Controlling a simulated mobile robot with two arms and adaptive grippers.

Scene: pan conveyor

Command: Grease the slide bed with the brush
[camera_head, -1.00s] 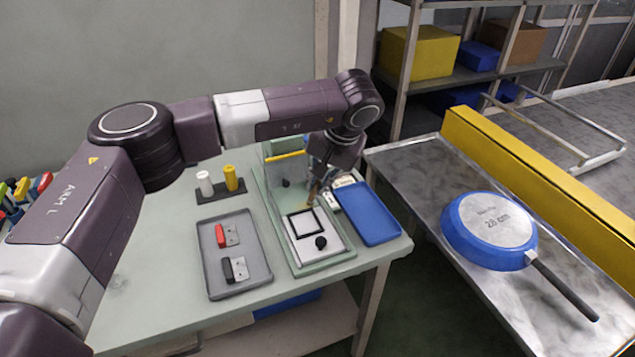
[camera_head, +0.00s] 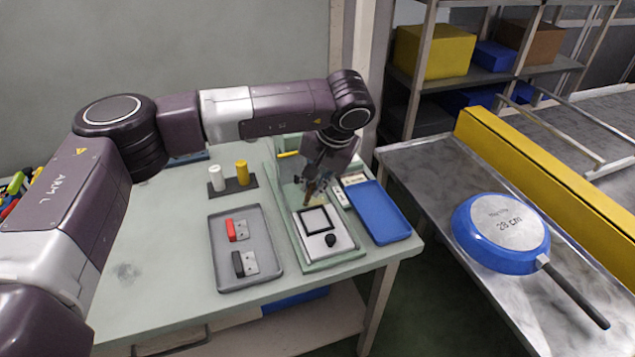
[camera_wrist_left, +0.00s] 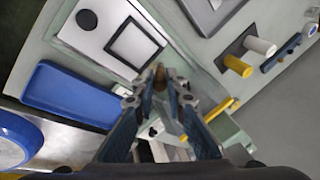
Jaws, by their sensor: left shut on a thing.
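My left gripper (camera_head: 312,186) is over the green fixture (camera_head: 341,262) on the workbench and is shut on a small brown piece, apparently the brush (camera_head: 308,199). The brush's tip points down at the bed area behind a pale plate (camera_head: 342,244) with a black square frame and a black knob. I cannot tell whether it touches the bed. In the left wrist view the fingers (camera_wrist_left: 158,84) close around the brown brush (camera_wrist_left: 160,79), and the plate (camera_wrist_left: 100,36) lies beyond. The arm hides part of the fixture's back. My right gripper is not in view.
A grey tray (camera_head: 228,280) with a red and a black handled part lies left of the fixture. A blue tray (camera_head: 378,213) lies right. White and yellow cylinders (camera_head: 242,172) stand behind left. A blue pan (camera_head: 490,245) sits on the metal conveyor table beside a yellow rail (camera_head: 545,175).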

